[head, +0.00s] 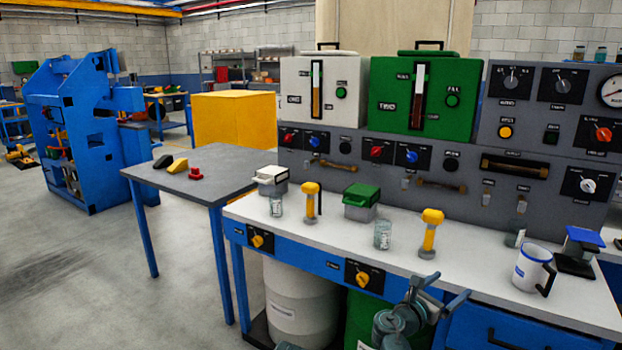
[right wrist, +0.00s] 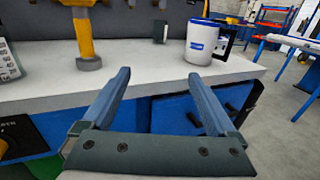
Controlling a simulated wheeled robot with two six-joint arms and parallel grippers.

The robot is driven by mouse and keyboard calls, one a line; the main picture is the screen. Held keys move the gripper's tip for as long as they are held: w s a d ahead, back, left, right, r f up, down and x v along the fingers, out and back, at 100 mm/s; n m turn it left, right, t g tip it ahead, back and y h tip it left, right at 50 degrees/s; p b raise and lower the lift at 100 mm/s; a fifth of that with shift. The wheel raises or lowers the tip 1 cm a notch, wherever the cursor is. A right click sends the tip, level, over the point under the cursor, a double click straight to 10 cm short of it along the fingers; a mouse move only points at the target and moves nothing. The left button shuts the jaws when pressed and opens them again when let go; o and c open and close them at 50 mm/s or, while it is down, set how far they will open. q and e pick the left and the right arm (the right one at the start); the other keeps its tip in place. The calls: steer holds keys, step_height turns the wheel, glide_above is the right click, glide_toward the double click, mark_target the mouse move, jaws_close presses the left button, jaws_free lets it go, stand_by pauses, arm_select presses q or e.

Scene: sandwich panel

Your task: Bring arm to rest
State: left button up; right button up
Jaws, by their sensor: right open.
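My right gripper (head: 440,292) shows in the head view at the front edge of the white bench top (head: 480,280). Its two blue-grey fingers are apart with nothing between them. In the right wrist view the open right gripper (right wrist: 160,92) points at the bench edge, with the blue drawer front below. A white mug (head: 533,268) with a blue rim stands upright on the bench to the right of the gripper, apart from it; it also shows in the right wrist view (right wrist: 206,42). My left gripper is not in view.
A yellow-handled lever (head: 431,232) stands on the bench behind the gripper, with a glass jar (head: 383,235) to its left. A second yellow lever (head: 310,203) and a green-lidded box (head: 361,202) stand farther left. A grey table (head: 215,172) stands left. Open floor lies at far left.

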steer(key=s+a+f+m+g+y, duration=0.3)
steer(key=s+a+f+m, duration=0.25)
steer(key=f+m, duration=0.2)
steer(key=s+a+f+m+g+y, duration=0.3)
steer(key=s+a+f+m+y, duration=0.1)
steer(key=a+f+m, duration=0.3)
steer(key=s+a+f+m+g+y, duration=0.2)
steer(key=s+a+f+m+y, duration=0.1)
steer(key=s+a, duration=0.2)
steer(key=s+a+f+m+g+y, duration=0.2)
steer(key=s+a, duration=0.4)
steer(key=a, duration=0.4)
step_height(320, 180, down, 2)
steer(key=shift+f+m+g+y, duration=0.2)
steer(key=shift+m+g+y, duration=0.3)
steer(key=shift+m, duration=0.45)
